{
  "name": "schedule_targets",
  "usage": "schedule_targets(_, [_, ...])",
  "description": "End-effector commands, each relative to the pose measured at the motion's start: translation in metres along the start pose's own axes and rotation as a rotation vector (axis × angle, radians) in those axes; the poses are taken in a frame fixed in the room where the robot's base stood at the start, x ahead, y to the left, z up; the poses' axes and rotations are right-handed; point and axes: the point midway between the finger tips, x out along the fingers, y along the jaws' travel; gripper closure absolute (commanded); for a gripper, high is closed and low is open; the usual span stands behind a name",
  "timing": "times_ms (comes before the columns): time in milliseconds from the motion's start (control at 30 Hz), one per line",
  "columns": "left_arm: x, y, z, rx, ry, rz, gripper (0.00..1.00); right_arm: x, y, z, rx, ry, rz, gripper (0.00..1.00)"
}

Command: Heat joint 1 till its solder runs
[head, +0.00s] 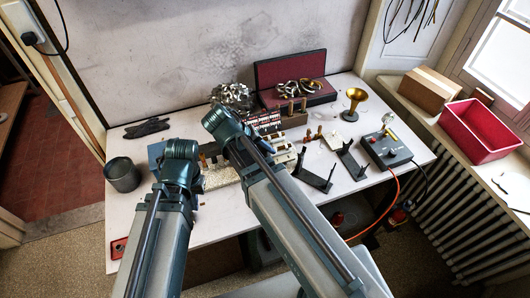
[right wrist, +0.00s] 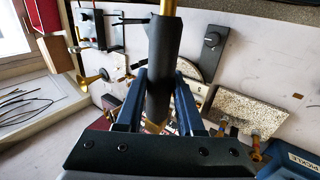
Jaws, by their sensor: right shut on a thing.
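My right gripper (right wrist: 160,85) is shut on a black, round-bodied tool (right wrist: 163,60) in the right wrist view. Brass shows at both of its ends. I cannot see a flame.
A blue pickle box (right wrist: 297,160) stands beside the board. A grey can (head: 122,176) stands left.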

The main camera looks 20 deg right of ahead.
Motion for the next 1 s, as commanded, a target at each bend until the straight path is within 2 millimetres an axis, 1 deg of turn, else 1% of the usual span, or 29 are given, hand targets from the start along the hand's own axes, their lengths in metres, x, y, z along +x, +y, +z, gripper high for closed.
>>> schedule_targets(267, [0.026, 0.002, -0.002, 0.002, 0.001, -0.001, 1.0, 0.022, -0.015, -0.009, 0.0, 0.0, 0.001, 1.0])
schedule_targets(800, [0.094, 0.008, -0.006, 0.014, 0.001, -0.003, 1.0, 0.079, -0.052, -0.033, 0.0, 0.0, 0.001, 1.0])
schedule_targets(1000, [0.115, 0.01, -0.007, 0.014, 0.001, -0.003, 1.0, 0.096, -0.064, -0.041, 0.0, 0.0, 0.001, 1.0])
